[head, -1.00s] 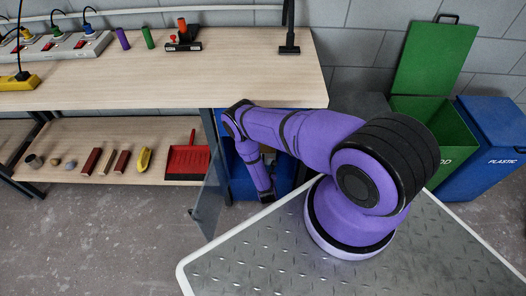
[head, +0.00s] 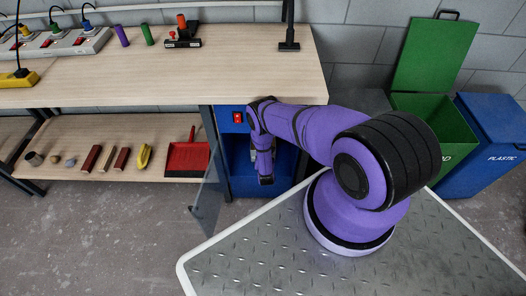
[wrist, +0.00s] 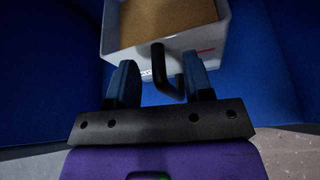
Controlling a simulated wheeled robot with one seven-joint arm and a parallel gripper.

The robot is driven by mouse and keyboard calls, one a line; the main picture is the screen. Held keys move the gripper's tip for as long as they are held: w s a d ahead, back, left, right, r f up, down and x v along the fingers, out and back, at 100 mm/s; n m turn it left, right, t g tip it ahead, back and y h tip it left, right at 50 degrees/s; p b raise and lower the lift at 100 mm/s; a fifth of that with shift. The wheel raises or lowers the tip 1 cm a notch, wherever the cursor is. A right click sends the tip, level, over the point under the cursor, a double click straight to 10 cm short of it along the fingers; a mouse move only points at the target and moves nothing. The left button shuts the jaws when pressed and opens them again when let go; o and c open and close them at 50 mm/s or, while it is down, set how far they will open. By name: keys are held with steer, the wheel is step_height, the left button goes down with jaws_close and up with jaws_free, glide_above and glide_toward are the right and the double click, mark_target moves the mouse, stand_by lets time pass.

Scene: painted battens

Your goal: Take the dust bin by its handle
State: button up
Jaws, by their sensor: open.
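The dust bin (wrist: 217,38) is a white box filled with brown dust, inside a blue cabinet. Its black bent handle (wrist: 159,66) sticks out from the front wall toward me. My gripper (wrist: 161,80) is open, with its blue fingers on either side of the handle, which lies nearer the right finger. I cannot tell whether that finger touches it. In the head view my gripper (head: 265,172) is at the mouth of the blue cabinet (head: 283,165) under the bench, and my arm mostly hides the bin there.
The cabinet's clear door (head: 208,195) stands open left of my gripper. A red switch (head: 238,118) is on the cabinet's upper front. A red dustpan (head: 187,158) lies on the low shelf. Green (head: 432,125) and blue (head: 490,150) waste bins stand at the right.

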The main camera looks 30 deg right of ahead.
steer(key=shift+c, duration=0.5)
jaws_close()
steer(key=shift+s, duration=0.15)
stand_by(0.7)
